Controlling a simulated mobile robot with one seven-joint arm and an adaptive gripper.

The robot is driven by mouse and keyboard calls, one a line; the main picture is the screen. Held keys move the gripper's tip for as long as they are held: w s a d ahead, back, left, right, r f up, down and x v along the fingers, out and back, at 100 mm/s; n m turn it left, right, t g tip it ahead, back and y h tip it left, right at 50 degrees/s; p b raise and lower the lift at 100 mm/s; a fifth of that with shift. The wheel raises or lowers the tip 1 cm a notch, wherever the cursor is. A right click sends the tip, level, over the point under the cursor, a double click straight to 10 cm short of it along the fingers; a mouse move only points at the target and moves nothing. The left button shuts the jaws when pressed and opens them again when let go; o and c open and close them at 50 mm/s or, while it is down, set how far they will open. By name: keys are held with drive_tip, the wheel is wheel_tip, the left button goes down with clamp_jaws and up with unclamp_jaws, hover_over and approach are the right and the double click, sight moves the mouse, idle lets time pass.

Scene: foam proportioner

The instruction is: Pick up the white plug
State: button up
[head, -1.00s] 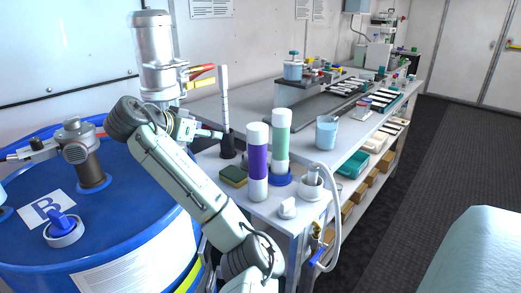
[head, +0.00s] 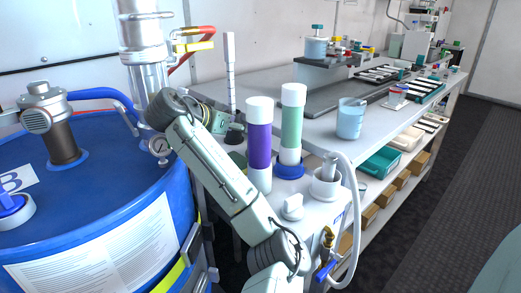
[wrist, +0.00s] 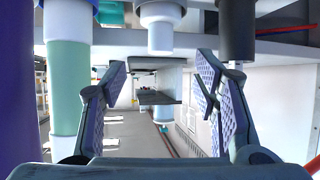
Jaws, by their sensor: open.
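A small white knob-shaped piece, which looks like the white plug (head: 292,207), sits on the near corner of the bench in the head view. It is in front of the purple tube and left of a white cup. My gripper is partly hidden behind my arm in the head view, beside the purple tube and away from this piece. In the wrist view my gripper (wrist: 160,104) has its two pads wide apart with nothing held between them. A white cylindrical piece (wrist: 160,22) shows beyond the pads at top centre; I cannot tell whether it is the plug.
The white-capped purple tube (head: 258,150) and green tube (head: 291,130) stand close to my gripper. The white cup (head: 327,182) has a hose beside it. A blue drum (head: 100,235) fills the left. A beaker (head: 350,118) stands further back on the bench.

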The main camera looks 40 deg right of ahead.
drive_tip(key=p+x, duration=0.1)
drive_tip(key=x, duration=0.3)
drive_tip(key=p+x, duration=0.2)
drive_tip(key=x, duration=0.3)
drive_tip(key=shift+d+r, duration=0.1)
drive_tip(key=shift+d, duration=0.3)
drive_tip(key=shift+w+d+f, duration=0.15)
drive_tip(key=shift+f, duration=0.1)
drive_tip(key=shift+c, duration=0.4)
clamp_jaws()
